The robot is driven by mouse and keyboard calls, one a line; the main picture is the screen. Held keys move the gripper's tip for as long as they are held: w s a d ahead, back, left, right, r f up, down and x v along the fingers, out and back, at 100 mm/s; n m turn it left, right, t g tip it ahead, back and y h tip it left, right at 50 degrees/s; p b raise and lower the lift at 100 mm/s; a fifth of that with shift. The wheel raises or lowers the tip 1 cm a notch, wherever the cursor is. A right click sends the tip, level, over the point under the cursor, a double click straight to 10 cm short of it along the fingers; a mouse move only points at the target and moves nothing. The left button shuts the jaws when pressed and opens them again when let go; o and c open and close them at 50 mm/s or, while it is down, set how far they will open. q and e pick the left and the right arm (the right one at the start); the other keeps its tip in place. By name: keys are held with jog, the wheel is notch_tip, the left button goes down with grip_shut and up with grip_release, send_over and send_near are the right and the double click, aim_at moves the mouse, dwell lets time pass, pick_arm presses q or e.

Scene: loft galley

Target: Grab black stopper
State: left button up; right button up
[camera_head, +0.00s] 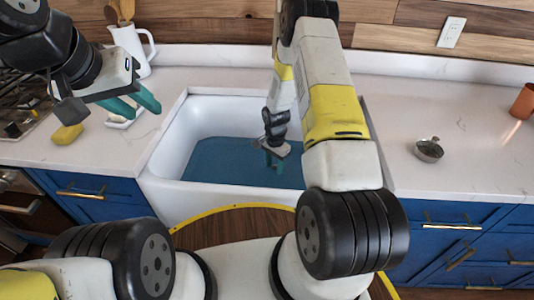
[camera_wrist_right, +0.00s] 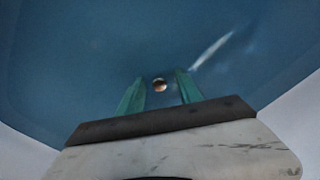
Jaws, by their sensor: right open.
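My right gripper (camera_head: 273,160) reaches down into the white sink (camera_head: 165,150), over its blue bottom (camera_head: 220,160). In the right wrist view its green fingers (camera_wrist_right: 160,92) are open and apart. A small round shiny brown-and-grey thing (camera_wrist_right: 159,85) shows between the fingertips; I cannot tell whether it is the stopper or a drain, nor whether the fingers touch it. No clearly black stopper shows. My left gripper (camera_head: 137,106) hangs over the counter left of the sink, its green fingers apart and empty.
A small metal cup (camera_head: 429,150) stands on the counter right of the sink. A yellow sponge (camera_head: 67,134), a small white dish (camera_head: 122,120) and a white pitcher (camera_head: 131,45) with wooden utensils are at left. An orange-brown cup (camera_head: 524,102) is far right. Sink walls surround my right gripper.

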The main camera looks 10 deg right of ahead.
jog(key=shift+f, duration=0.4)
jog(key=shift+c, duration=0.4)
grip_shut()
jog(key=shift+r, duration=0.1)
